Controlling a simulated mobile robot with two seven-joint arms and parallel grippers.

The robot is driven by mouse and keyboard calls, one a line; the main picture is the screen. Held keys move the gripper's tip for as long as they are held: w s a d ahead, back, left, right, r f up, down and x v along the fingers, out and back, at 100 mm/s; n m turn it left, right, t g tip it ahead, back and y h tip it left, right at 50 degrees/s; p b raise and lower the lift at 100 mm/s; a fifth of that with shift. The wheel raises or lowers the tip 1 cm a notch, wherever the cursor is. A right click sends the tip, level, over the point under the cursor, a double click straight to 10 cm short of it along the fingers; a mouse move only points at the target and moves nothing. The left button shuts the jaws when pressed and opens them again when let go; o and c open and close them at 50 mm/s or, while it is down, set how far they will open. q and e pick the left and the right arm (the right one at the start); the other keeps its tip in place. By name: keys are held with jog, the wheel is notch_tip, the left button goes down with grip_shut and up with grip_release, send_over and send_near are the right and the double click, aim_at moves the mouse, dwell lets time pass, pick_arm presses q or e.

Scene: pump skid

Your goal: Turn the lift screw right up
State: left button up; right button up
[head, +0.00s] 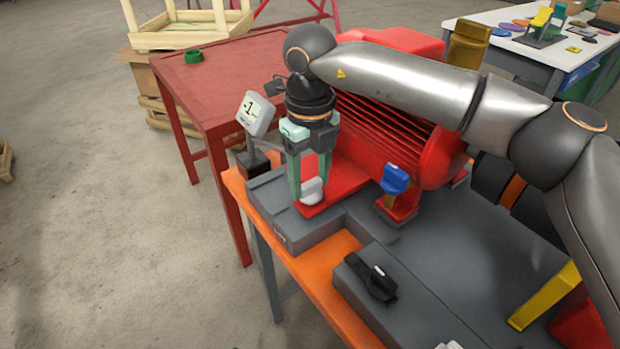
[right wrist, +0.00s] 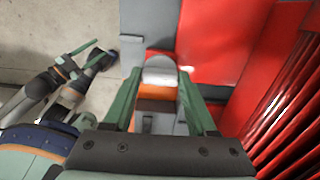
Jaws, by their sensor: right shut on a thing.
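My right gripper (head: 311,186) points straight down at the near left corner of the red motor's base. Its green fingers are shut on a pale grey knob (head: 312,191), which I take to be the lift screw's head. The knob's rounded top also shows between the fingers in the right wrist view (right wrist: 160,74); its lower part is hidden there. A digital gauge (head: 256,113) beside the wrist reads what looks like -1. My left gripper (right wrist: 88,54) shows small at the left of the right wrist view, its fingers apart and empty.
The finned red motor (head: 385,130) stands close behind my right gripper. A blue knob (head: 396,179) stands on its foot to the right. A black tool (head: 371,279) lies on the grey block in front.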

aim_at(310, 183)
jog(key=m+b, duration=0.1)
jog(key=m, duration=0.5)
dwell(0.7)
jog(key=o, duration=1.4)
jog(key=shift+c, duration=0.2)
jog(key=shift+r, duration=0.1)
notch_tip(310, 183, up, 12)
jog(key=p, duration=0.1)
jog(key=shift+r, duration=0.2)
